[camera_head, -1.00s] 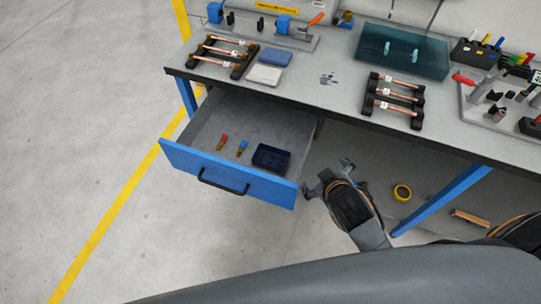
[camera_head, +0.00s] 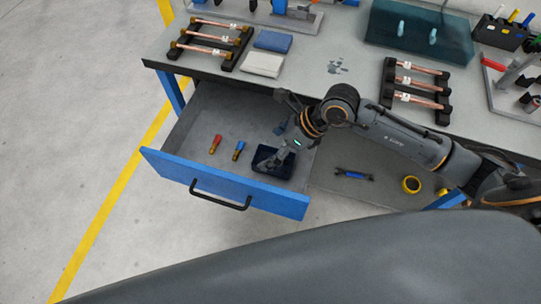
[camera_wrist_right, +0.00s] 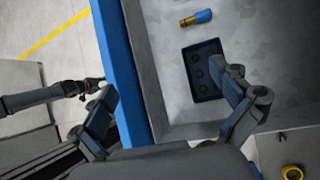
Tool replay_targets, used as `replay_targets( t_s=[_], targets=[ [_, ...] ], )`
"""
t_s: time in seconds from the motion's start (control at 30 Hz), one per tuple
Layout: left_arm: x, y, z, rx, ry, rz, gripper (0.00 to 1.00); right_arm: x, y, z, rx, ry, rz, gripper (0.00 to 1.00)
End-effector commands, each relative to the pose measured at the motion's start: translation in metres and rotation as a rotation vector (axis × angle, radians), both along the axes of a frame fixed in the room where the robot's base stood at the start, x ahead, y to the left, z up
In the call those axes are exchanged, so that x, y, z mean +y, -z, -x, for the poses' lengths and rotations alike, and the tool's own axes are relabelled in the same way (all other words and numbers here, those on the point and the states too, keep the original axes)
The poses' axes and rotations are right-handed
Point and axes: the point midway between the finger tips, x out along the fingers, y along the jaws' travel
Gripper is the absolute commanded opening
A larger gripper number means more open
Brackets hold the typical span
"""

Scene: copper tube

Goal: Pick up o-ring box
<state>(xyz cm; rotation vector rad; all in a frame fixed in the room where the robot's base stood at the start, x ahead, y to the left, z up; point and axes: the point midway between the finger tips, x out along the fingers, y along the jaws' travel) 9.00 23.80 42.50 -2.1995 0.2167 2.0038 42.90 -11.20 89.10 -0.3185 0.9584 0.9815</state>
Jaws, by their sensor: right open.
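The o-ring box seems to be the small dark navy open tray (camera_head: 270,158) inside the open drawer, towards its right side. In the right wrist view the box (camera_wrist_right: 199,84) shows several round dark marks on its floor.
The blue drawer front (camera_head: 222,184) and side walls surround the box. A red fitting (camera_head: 215,144) and a blue fitting (camera_head: 239,150) lie left of it. The bench top (camera_head: 310,75) overhangs behind. A yellow ring (camera_head: 411,184) lies on the lower shelf.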

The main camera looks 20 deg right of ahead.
Motion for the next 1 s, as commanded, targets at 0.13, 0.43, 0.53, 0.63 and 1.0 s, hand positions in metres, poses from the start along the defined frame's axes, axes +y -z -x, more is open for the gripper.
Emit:
replay_targets(
  t_s=[0.13, 0.43, 0.53, 0.63, 1.0],
  targets=[
    [-0.002, 0.005, 0.001, 0.002, 0.002, 0.003, 0.41, -0.048, 0.021, -0.008, -0.017, -0.017, 0.223, 1.00],
    [-0.005, -0.001, 0.005, 0.007, 0.003, 0.005, 0.41, -0.049, 0.061, -0.018, -0.012, -0.017, 0.284, 1.00],
    [-0.004, -0.003, 0.008, 0.011, 0.002, 0.005, 0.41, -0.042, 0.079, -0.021, -0.013, -0.018, 0.284, 1.00],
    [-0.004, -0.004, 0.008, 0.011, 0.002, 0.005, 0.41, -0.038, 0.093, -0.025, -0.016, -0.017, 0.283, 1.00],
    [-0.004, -0.014, 0.005, 0.008, 0.000, 0.004, 0.41, -0.029, 0.122, -0.030, -0.013, -0.018, 0.282, 1.00]
  ],
)
